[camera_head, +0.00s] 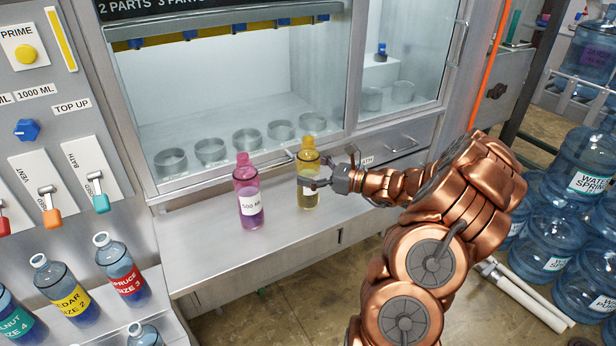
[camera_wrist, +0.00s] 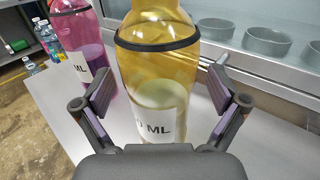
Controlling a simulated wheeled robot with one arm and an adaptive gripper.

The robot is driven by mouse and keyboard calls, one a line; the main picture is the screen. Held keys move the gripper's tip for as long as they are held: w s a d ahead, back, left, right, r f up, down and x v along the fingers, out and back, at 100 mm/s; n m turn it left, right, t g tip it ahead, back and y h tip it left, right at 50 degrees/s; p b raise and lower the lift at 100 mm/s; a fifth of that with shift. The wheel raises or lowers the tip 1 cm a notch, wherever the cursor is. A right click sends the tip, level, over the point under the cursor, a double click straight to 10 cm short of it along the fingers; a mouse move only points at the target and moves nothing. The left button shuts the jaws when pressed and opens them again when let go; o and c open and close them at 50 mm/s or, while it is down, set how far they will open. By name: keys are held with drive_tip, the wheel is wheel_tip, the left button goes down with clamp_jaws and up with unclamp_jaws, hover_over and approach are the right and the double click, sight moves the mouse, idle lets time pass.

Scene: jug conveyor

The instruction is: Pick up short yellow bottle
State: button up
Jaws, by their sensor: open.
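The yellow bottle (camera_head: 309,170) stands upright on the grey counter, with a yellow cap and a dark band near its neck. In the wrist view the yellow bottle (camera_wrist: 158,75) fills the middle, with a white label ending in "ML" and pale liquid low inside. My gripper (camera_head: 318,183) is at the bottle from the right. In the wrist view my gripper (camera_wrist: 160,95) is open, with one finger on each side of the bottle and visible gaps. A pink bottle (camera_head: 247,192) labelled 500 ML stands just left of it; it also shows in the wrist view (camera_wrist: 88,45).
The counter (camera_head: 215,255) is clear in front of the bottles. Behind is a glass-fronted cabinet with several round cups (camera_head: 247,139). Labelled blue bottles (camera_head: 122,268) stand at lower left. Large water jugs (camera_head: 556,240) stand on the floor at right.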

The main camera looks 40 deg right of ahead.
drive_tip(key=shift+a, duration=0.1)
drive_tip(key=shift+c, duration=0.2)
drive_tip(key=c, duration=1.5)
